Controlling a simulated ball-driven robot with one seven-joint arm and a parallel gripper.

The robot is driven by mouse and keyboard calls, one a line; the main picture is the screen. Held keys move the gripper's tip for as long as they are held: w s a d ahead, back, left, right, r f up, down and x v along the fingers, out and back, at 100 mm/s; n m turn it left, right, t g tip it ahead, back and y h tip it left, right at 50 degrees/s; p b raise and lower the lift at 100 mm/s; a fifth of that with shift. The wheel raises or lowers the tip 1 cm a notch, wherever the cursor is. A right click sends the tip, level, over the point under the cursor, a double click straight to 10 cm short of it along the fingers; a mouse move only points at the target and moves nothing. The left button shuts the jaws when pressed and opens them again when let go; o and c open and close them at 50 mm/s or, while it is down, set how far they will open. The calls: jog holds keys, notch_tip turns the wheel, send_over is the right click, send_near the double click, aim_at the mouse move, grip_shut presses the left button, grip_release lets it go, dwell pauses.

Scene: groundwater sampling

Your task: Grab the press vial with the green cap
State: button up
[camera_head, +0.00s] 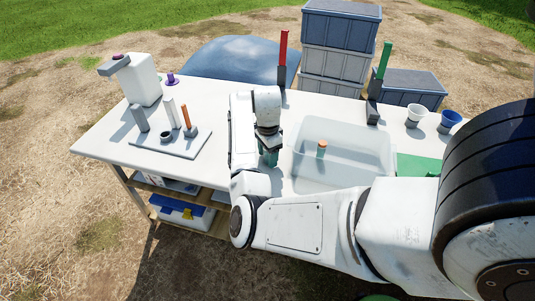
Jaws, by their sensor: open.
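My gripper (268,157) points down over the white table, just left of the clear tub. A small green-teal shape shows at its fingertips; I cannot tell whether it is the fingers or a green-capped vial between or behind them. No press vial with a green cap can be clearly made out elsewhere. A tall green-topped piece (384,60) stands in a dark base at the table's back right. A similar red-topped piece (283,48) stands at the back middle. My arm hides part of the table's front.
The clear tub (343,133) holds an orange-topped item (321,149). A grey tray (185,141) with upright pieces and a white dispenser (143,78) stand left. White (415,114) and blue (450,120) cups stand right, near a green mat (412,165). Grey crates (341,27) stack behind.

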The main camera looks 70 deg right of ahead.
jog(key=shift+f, duration=0.2)
grip_shut()
dwell(0.5)
jog(key=shift+r, duration=0.1)
